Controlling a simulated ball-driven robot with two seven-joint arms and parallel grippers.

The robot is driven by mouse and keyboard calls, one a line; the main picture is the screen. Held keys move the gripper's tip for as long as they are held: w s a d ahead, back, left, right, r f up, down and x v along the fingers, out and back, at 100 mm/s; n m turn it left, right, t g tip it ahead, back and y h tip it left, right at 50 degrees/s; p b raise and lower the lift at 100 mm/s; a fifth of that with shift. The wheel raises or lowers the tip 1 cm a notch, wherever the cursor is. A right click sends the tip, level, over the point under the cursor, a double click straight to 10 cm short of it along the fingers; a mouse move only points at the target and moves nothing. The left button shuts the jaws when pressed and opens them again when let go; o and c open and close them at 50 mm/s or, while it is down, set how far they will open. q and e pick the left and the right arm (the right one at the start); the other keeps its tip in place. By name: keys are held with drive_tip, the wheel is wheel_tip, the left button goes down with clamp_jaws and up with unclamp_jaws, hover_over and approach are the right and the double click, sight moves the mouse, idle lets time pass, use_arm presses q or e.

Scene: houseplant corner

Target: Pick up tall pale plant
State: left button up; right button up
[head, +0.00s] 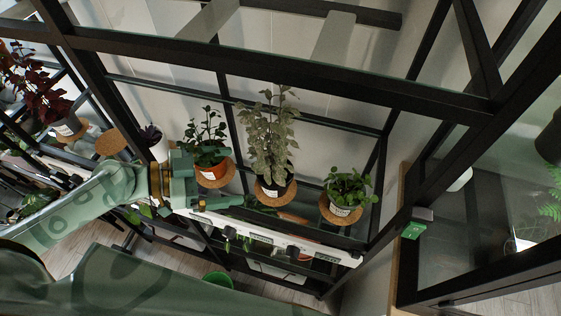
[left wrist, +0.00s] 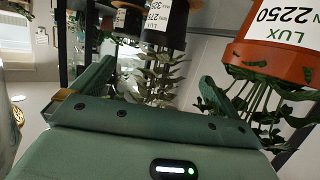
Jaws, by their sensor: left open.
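The tall pale plant (head: 268,135) stands upright in a dark pot with a white label, on a round cork mat (head: 270,200) at the middle of the shelf. My left gripper (head: 218,184) is left of it, at the shelf's front edge, just in front of the orange-potted plant. In the left wrist view, which is turned upside down, the pale plant's leaves (left wrist: 158,88) show between and beyond the two spread fingers of the left gripper (left wrist: 152,80). My right gripper is not in view.
A green plant in an orange pot (head: 212,170) stands left of the pale plant, close to the left gripper. A small bushy plant (head: 350,188) stands to its right. A black frame bar (head: 290,75) crosses above. A white label rail (head: 270,235) runs along the shelf front.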

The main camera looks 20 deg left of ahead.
use_arm(q)
drive_tip(key=p, duration=0.2)
approach(290, 170)
drive_tip(key=r, duration=0.1)
drive_tip(key=x, duration=0.4)
drive_tip(key=p+x, duration=0.1)
drive_tip(key=x, duration=0.1)
drive_tip(key=shift+w+d+f, duration=0.15)
drive_tip(key=shift+f, duration=0.35)
drive_tip(key=c, duration=1.1)
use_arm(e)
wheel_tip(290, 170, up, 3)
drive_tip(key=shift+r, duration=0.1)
